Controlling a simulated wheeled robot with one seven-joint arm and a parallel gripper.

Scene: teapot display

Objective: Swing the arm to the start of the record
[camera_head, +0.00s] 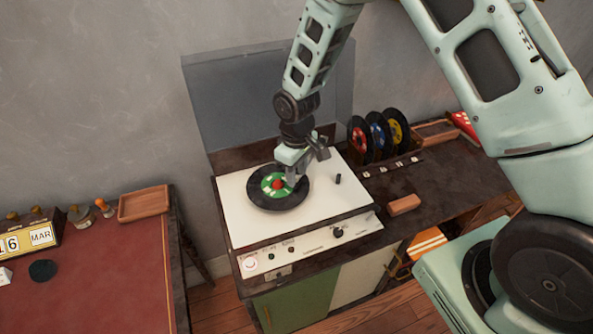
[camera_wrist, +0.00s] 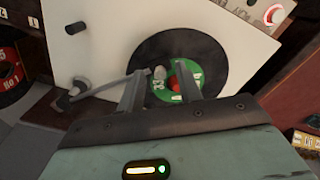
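The black record with a green label lies on the white record player (camera_head: 320,205). The record (camera_head: 258,199) also fills the middle of the wrist view (camera_wrist: 205,55). The grey tonearm (camera_wrist: 102,87) runs from its pivot at the left of the wrist view in over the record. Its pale head (camera_wrist: 158,73) appears over the green label, between my fingers. My gripper (camera_head: 289,180) is low over the record's label. In the wrist view my gripper (camera_wrist: 160,68) has its two fingers apart, with a gap on both sides of the head. Whether a finger touches the tonearm is unclear.
A clear lid (camera_head: 265,95) stands raised behind the player. A rack of coloured records (camera_head: 378,137) and a brown block (camera_head: 404,204) are to the right. A small black knob (camera_head: 338,179) rises from the deck. A red-topped table (camera_head: 110,265) stands at the left.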

